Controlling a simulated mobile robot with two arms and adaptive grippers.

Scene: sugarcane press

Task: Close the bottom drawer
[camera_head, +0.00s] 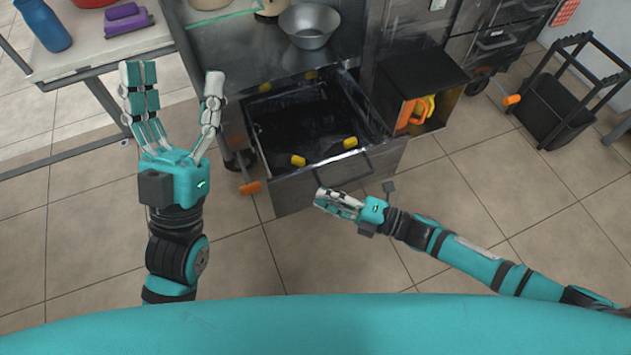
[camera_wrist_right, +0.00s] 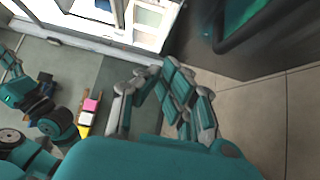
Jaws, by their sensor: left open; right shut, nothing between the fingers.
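The bottom drawer (camera_head: 345,173) is pulled out of the dark metal cabinet, and its inside shows from above. Several yellow pieces sit at its rim and inside it. My right gripper (camera_head: 322,197) is shut and empty, just in front of the drawer's front panel near its handle; whether it touches cannot be told. In the right wrist view, the fingers of this gripper (camera_wrist_right: 165,85) are drawn together with nothing held. My left gripper (camera_head: 172,95) is open and empty, raised with fingers spread, to the left of the drawer.
A metal bowl (camera_head: 309,24) stands on the cabinet top. An open box (camera_head: 447,76) with orange items is right of the drawer. A black bin cart (camera_head: 563,106) stands further right. A table with a blue bottle (camera_head: 43,25) is at left. The tiled floor in front is clear.

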